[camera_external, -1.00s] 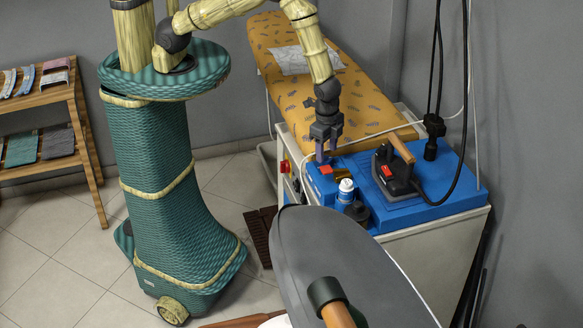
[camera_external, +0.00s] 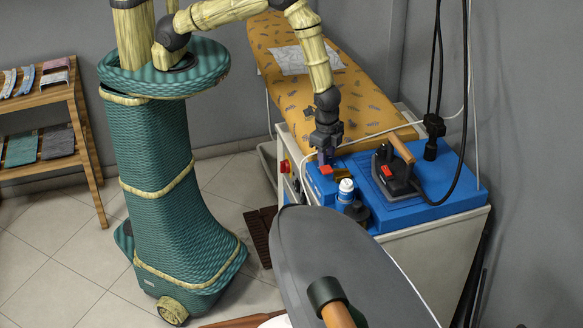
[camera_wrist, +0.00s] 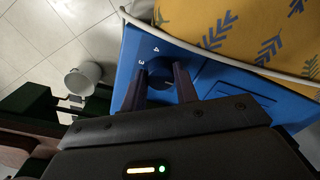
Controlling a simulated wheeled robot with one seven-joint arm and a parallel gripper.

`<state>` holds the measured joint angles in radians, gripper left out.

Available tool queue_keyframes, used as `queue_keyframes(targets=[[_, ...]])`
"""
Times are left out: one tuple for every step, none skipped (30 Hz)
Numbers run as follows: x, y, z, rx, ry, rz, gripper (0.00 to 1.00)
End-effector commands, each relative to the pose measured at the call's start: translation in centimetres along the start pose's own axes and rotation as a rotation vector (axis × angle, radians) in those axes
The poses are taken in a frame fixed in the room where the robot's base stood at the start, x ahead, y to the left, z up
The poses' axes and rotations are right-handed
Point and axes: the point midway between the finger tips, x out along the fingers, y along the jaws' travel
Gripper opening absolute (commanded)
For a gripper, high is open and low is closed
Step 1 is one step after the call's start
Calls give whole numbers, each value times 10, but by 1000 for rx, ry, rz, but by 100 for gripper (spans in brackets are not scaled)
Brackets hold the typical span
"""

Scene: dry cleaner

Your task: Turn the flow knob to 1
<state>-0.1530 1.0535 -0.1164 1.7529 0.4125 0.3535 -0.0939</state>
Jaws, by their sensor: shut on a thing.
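The flow knob (camera_wrist: 162,86) is a dark round knob on the blue top of the ironing station (camera_external: 436,208). In the wrist view the digits 4 and 3 show on the blue surface beside it; the other marks and the pointer are hidden or too dark to read. My gripper (camera_wrist: 161,84) points down with one finger on each side of the knob and is shut on it. In the external view my gripper (camera_external: 326,158) is at the station's back left corner, and the knob is hidden there.
A red switch (camera_external: 326,169), a white-capped bottle (camera_external: 345,190) and an iron (camera_external: 394,172) with a hanging cable stand nearby. A pale hose runs beside my gripper. A yellow-covered ironing board (camera_external: 310,85) lies behind. A grey board (camera_external: 335,255) is in front.

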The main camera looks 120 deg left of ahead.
Motion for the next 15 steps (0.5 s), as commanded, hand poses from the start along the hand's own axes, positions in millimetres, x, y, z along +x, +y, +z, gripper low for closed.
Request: queue_keyframes(targets=[[0, 0, 0, 5, 0, 0, 7], [0, 0, 0, 9, 0, 0, 7], [0, 0, 0, 15, 1, 0, 7], [0, 0, 0, 21, 1, 0, 7], [0, 0, 0, 28, 1, 0, 7], [0, 0, 0, 40, 2, -1, 7], [0, 0, 0, 50, 2, -1, 7], [0, -1, 0, 61, 2, -1, 7], [1, -1, 0, 78, 3, -1, 7], [1, -1, 0, 93, 4, -1, 7], [1, -1, 0, 108, 4, -1, 7], [1, -1, 0, 132, 5, -1, 7], [1, -1, 0, 150, 6, -1, 7], [1, -1, 0, 171, 6, -1, 7], [1, -1, 0, 200, 8, -1, 7]])
